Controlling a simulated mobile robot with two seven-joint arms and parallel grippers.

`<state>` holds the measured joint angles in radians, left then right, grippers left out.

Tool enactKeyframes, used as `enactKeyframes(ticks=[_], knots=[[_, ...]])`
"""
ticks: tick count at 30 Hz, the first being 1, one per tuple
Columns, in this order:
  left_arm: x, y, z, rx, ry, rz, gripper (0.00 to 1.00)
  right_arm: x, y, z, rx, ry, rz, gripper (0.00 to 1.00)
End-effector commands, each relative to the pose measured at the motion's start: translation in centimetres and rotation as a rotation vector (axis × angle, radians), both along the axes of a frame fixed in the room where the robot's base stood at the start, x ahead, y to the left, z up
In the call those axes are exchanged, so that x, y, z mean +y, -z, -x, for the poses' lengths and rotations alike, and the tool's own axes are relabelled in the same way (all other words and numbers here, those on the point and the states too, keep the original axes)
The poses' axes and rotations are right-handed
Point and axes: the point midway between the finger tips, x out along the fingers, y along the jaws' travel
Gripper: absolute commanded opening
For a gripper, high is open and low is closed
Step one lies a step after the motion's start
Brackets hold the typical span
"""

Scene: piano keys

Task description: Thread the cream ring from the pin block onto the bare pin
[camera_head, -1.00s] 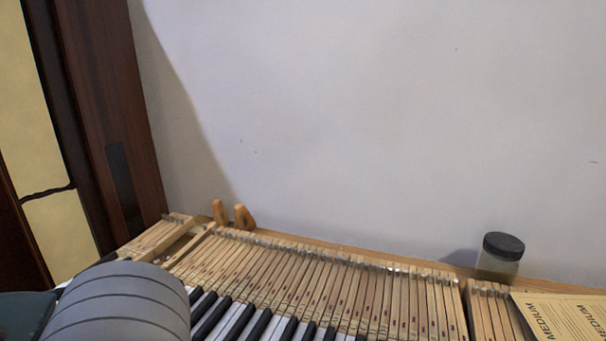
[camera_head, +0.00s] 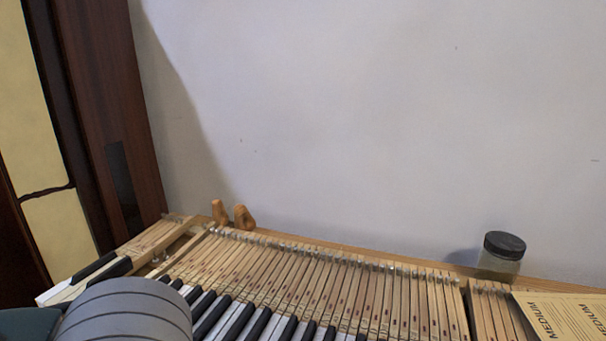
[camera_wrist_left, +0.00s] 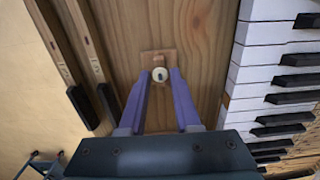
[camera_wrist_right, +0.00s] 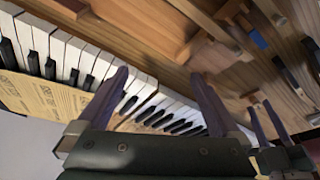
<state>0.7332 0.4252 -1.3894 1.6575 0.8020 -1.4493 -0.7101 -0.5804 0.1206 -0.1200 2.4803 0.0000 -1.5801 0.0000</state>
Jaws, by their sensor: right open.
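The cream ring (camera_wrist_left: 160,74) sits at a small square wooden pin block (camera_wrist_left: 146,58) on bare wood in the left wrist view. A dark spot shows in its middle. My left gripper (camera_wrist_left: 161,73) has one fingertip on each side of the ring, very close to it. Whether the fingers touch the ring I cannot tell. My right gripper (camera_wrist_right: 160,72) is open, its fingers wide apart with nothing between them, above the keyboard. I cannot make out the bare pin in any view. Both grippers are outside the head view.
Piano keys (camera_head: 330,290) run across the bench, and also lie right of the left gripper (camera_wrist_left: 275,60). Two wooden pieces (camera_head: 241,216) stand at the back. A dark-lidded jar (camera_head: 500,255) and a "MEDIUM" paper pad (camera_head: 570,315) are at the right. The wall is behind.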

Motion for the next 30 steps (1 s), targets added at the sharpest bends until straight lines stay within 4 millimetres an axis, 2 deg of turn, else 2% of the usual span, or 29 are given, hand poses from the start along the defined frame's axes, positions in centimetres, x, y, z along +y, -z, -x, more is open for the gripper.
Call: enactKeyframes(ticks=[5,11,19,30], knots=[[0.0,0.0,0.0,0.000,0.000,0.000,0.31,0.0,0.0,0.0,0.000,0.000,0.000,1.00],[0.0,0.0,0.0,0.000,0.000,0.000,0.12,0.0,0.0,0.0,0.000,0.000,0.000,1.00],[0.0,-0.1,0.0,0.000,0.000,0.000,0.12,0.0,-0.1,0.0,0.000,-0.001,0.000,1.00],[0.0,-1.1,0.0,0.000,0.000,0.000,0.12,0.0,-1.4,0.0,0.000,-0.001,0.000,1.00]])
